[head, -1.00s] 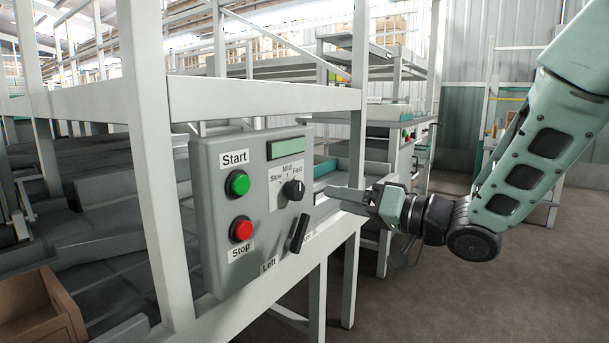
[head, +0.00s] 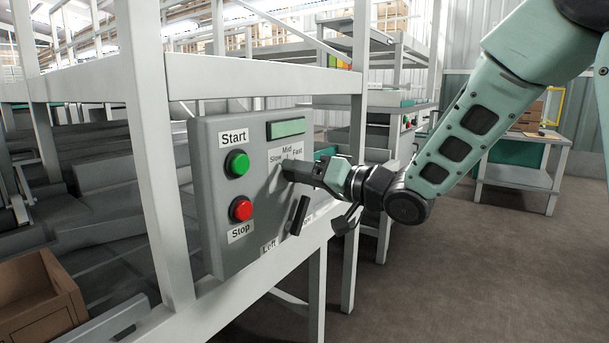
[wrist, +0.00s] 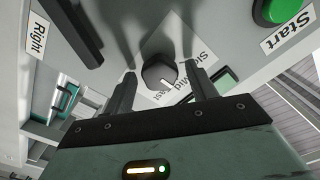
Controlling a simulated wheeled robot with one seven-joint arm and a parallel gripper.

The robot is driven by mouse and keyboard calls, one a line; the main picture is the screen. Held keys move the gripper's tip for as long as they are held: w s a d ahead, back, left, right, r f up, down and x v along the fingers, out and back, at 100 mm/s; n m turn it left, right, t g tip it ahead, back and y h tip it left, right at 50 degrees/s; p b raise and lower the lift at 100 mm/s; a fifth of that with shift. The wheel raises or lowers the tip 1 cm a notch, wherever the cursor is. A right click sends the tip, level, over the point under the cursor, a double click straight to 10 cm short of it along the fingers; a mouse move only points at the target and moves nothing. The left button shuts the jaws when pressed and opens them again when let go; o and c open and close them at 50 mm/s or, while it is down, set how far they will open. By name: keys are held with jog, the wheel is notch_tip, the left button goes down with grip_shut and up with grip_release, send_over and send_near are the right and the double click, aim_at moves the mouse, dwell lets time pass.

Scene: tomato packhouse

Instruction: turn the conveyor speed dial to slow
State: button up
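The control panel (head: 215,215) is grey, with Slow, Mid and Fast labels above its dial. In the head view my gripper covers the dial. In the wrist view the black speed dial (wrist: 158,70) shows, its white mark pointing between the Mid and Fast labels (wrist: 157,98). My gripper (head: 290,171) is at the dial. In the wrist view its two fingers (wrist: 160,80) are apart, one on each side of the dial, with a visible gap to it. I cannot tell how far they reach over it.
The green start button (head: 237,163) and red stop button (head: 241,209) are left of the dial. A black lever switch (head: 299,215) sits just below it, between Left and Right labels. A white frame post (head: 155,170) stands left of the panel.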

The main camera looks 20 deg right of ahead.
jog(key=c, duration=0.8)
jog(key=shift+n, duration=0.4)
jog(key=n+b, duration=0.2)
jog(key=n, duration=0.6)
jog(key=shift+f+n, duration=0.1)
jog(key=shift+n, duration=0.3)
jog(key=shift+n+b, duration=0.3)
jog(key=o, duration=1)
